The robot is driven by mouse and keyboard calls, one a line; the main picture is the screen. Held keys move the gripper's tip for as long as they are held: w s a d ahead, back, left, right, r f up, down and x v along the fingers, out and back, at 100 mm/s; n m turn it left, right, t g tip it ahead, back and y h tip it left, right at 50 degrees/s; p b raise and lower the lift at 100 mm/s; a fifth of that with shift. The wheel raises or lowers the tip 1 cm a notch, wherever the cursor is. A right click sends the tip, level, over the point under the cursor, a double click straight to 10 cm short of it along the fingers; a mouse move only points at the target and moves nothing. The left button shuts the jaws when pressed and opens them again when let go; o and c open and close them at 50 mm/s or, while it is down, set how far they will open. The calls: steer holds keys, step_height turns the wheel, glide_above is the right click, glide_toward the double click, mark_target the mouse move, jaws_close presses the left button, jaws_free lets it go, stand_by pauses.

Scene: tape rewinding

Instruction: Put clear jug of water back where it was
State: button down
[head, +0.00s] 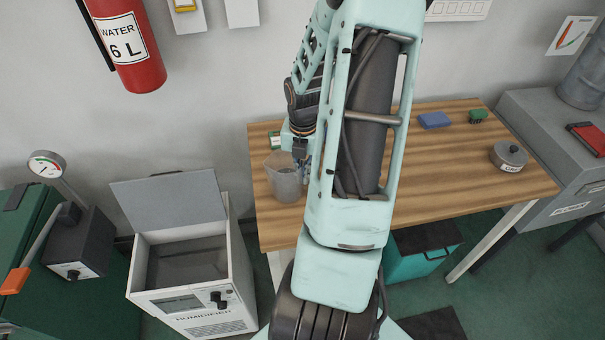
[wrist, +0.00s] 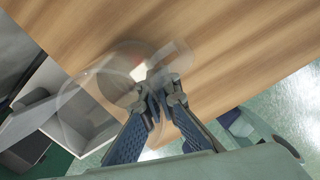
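The clear jug (head: 283,183) is at the left end of the wooden table (head: 450,188), upright as far as I can tell. A greyish fill shows inside it. My gripper (head: 303,158) is at the jug's right side, partly hidden by my own arm. In the wrist view, my gripper (wrist: 162,84) has its fingertips closed together at the handle side of the see-through jug (wrist: 88,105). The fingers look shut on the handle. I cannot tell whether the jug's base touches the table.
The humidifier (head: 190,320) stands open left of the table, its lid (head: 170,200) raised. A blue sponge (head: 434,120), a green brush (head: 478,116) and a round metal weight (head: 509,156) lie on the table's right. A teal box (head: 415,262) is underneath. The table's middle right is clear.

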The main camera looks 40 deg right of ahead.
steer(key=c, duration=2.2)
jaws_free()
steer(key=shift+f, duration=0.1)
steer(key=shift+o, duration=0.2)
step_height(320, 180, up, 12)
steer(key=shift+s+r, duration=0.15)
steer(key=shift+r, duration=0.05)
